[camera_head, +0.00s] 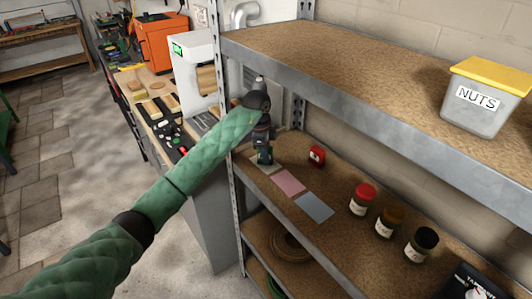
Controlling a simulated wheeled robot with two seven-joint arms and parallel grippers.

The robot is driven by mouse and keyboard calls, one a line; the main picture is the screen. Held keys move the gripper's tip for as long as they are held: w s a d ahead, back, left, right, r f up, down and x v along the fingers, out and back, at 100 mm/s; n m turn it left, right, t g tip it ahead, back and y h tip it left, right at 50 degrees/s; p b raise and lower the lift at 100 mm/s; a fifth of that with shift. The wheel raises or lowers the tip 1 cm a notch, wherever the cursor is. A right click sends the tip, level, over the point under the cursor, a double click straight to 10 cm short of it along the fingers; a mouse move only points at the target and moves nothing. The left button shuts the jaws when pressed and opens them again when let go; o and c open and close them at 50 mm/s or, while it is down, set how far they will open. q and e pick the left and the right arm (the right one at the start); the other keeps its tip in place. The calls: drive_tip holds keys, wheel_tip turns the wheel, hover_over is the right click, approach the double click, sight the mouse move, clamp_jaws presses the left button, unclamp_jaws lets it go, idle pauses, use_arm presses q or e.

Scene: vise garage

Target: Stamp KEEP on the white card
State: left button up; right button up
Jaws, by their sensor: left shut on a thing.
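My left gripper (264,146) reaches over the middle shelf, pointing down, and is shut on a small dark green stamp (265,158). The stamp is over a pale card (274,169), the leftmost in a row of cards and apparently the white one. The stamp and gripper hide part of this card. I cannot tell whether the stamp touches it, and no lettering can be read. A pink card (288,183) and a blue-grey card (315,207) lie to its right. A small red object (317,154), maybe another stamp, stands behind. My right gripper is not in view.
A metal post (237,215) stands near my arm.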

use_arm(q)
drive_tip(key=shift+r+p, duration=1.8)
drive_tip(key=shift+r, duration=1.7)
